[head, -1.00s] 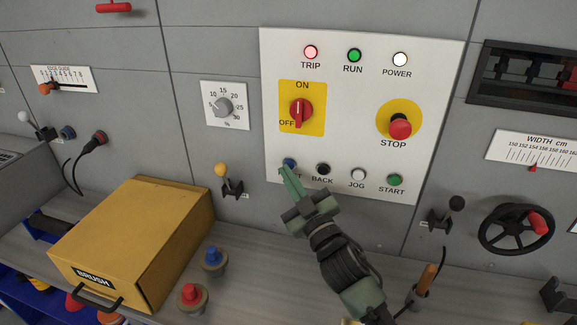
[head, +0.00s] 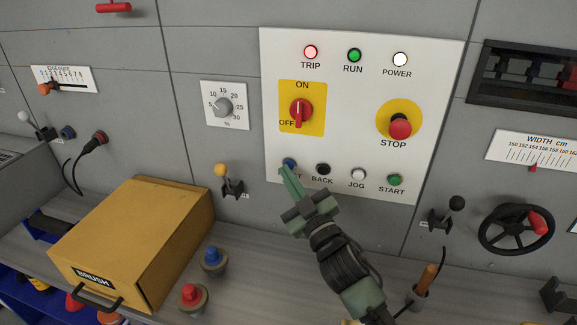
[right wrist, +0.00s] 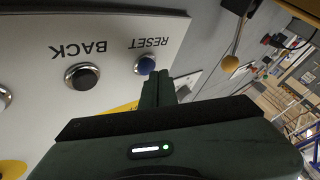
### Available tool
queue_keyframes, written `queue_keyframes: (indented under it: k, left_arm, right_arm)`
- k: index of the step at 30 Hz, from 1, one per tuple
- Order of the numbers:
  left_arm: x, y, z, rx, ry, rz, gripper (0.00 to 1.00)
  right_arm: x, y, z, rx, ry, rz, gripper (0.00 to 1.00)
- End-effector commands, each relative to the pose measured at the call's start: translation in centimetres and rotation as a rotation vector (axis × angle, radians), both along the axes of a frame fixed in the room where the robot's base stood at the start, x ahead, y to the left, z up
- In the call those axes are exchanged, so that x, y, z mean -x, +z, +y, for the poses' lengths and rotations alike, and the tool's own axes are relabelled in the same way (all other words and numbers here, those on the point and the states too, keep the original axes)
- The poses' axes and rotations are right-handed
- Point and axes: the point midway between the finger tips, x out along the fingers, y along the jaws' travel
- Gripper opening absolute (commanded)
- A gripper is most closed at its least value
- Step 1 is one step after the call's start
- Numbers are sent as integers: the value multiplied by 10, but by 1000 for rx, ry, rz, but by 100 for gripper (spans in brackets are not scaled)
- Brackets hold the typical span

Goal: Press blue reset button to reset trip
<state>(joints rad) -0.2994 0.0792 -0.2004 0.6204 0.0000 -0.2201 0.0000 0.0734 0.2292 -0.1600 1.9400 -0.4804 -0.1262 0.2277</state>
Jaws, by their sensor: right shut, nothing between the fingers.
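The blue reset button (head: 289,163) is at the lower left of the white control panel (head: 350,120). In the right wrist view the blue button (right wrist: 145,64) shows beside the RESET label, just beyond my fingertips. My right gripper (head: 286,172) is shut and empty, with its tips at the button's lower edge in the head view. Whether the tips touch the button I cannot tell. The TRIP lamp (head: 310,52) shows light red with a red rim. My left gripper is not in view.
The black BACK button (head: 323,169) is just right of the reset button. A yellow-knobbed lever (head: 221,170) sticks out left of the panel. Below are a yellow BRUSH box (head: 140,235) and blue (head: 213,257) and red (head: 191,296) knobs. The red STOP button (head: 400,128) is at upper right.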

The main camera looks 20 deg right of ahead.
Motion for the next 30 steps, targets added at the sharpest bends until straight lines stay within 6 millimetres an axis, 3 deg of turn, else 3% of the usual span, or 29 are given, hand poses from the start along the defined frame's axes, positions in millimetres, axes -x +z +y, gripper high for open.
queue_keyframes:
  k: [30]
  left_arm:
    - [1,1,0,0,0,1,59]
  right_arm:
    - [-8,1,-5,0,-1,0,0]
